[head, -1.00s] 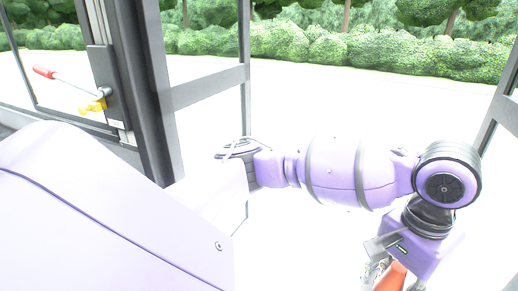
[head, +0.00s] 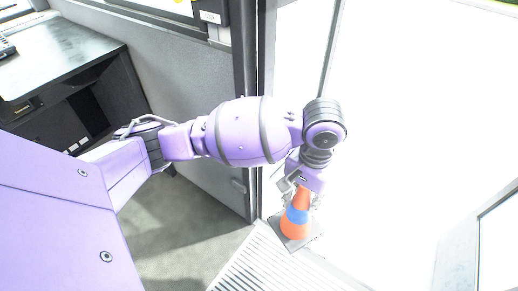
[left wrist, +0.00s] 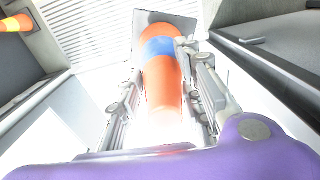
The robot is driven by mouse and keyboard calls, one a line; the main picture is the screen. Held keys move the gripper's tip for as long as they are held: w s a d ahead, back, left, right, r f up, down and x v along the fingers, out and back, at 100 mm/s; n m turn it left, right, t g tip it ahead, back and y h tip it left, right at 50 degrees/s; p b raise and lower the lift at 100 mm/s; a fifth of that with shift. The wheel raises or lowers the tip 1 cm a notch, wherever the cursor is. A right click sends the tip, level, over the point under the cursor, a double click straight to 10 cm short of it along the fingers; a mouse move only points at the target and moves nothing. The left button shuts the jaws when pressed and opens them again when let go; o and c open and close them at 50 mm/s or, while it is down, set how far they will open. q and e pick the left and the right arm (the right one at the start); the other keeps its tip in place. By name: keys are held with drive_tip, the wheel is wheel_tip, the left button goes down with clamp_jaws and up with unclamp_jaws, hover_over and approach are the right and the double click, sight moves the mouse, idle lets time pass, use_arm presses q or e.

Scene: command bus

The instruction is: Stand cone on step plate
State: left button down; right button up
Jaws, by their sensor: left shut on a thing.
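The orange cone (head: 294,222) has a blue band and a dark square base. My left gripper (head: 300,196) is shut on its upper part and holds it about upright. In the left wrist view the cone (left wrist: 162,80) lies between both fingers, with its base away from the camera. A pale ribbed plate (head: 252,264), which looks like the step plate, is at the bottom of the head view. The cone's base overlaps its far edge in the picture; I cannot tell whether they touch. My right gripper is not in view.
A grey door panel and post (head: 240,130) stand just left of the cone. A dark desk (head: 70,60) is at the upper left. Another orange and yellow object (left wrist: 15,24) shows at the left wrist view's edge. Bright open ground lies to the right.

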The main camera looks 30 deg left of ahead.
sight(302, 228)
use_arm(q)
drive_tip(key=shift+m, duration=0.3)
drive_tip(key=f, duration=0.4)
drive_tip(key=s+d+f, duration=0.1)
drive_tip(key=f, duration=0.3)
drive_tip(key=s+d+f, duration=0.1)
drive_tip(key=f, duration=0.3)
drive_tip(key=shift+s+d+b, duration=0.2)
drive_tip(key=shift+b, duration=0.2)
drive_tip(key=s+d+f+m+b, duration=0.15)
drive_tip(key=s+d+f, duration=0.25)
drive_tip(key=s+f, duration=0.6)
drive_tip(key=s+d+f+m+b, duration=0.15)
drive_tip(key=s+d+f, duration=0.35)
drive_tip(key=f, duration=0.8)
drive_tip(key=w+a+f+b, duration=0.8)
drive_tip(key=a+f, duration=0.3)
drive_tip(key=f, duration=0.2)
drive_tip(key=shift+a+m, duration=0.3)
drive_tip(key=c, duration=1.2)
unclamp_jaws()
drive_tip(key=shift+f, duration=0.1)
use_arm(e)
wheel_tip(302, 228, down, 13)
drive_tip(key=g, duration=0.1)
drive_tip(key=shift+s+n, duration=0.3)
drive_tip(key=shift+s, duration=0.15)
